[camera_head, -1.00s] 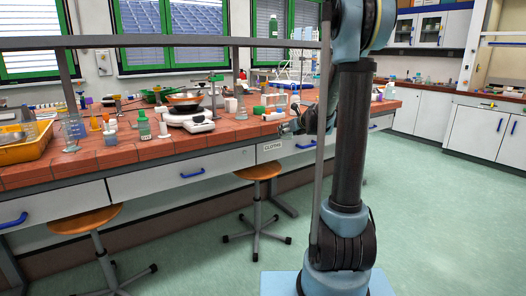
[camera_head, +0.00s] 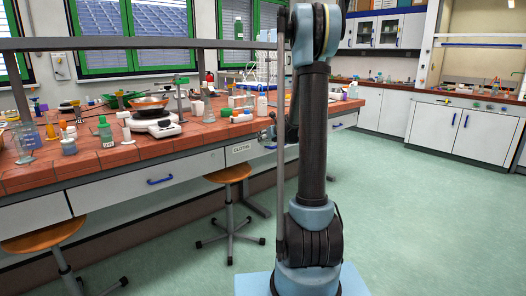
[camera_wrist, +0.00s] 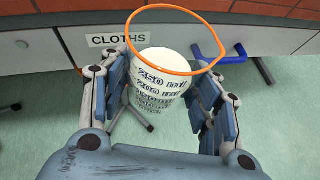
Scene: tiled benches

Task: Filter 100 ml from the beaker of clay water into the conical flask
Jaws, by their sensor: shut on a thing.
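In the wrist view my gripper (camera_wrist: 166,112) is shut on a beaker (camera_wrist: 150,118) with an orange rim, a spout at the right and printed marks of 250 ml and 200 ml. Whitish, cloudy contents show inside it. The beaker is off the bench, in front of the drawer fronts and above the floor. A clear conical vessel (camera_head: 209,115), perhaps the conical flask, stands on the bench right of the balance. Another clear vessel with blue marks (camera_head: 24,147) stands at the far left. I cannot make out a filter funnel.
The tiled bench (camera_head: 100,165) is crowded with a balance (camera_head: 155,127), a pan (camera_head: 148,107), a green bottle (camera_head: 105,132) and several small containers. Stools (camera_head: 228,174) stand before it. The floor at right is clear.

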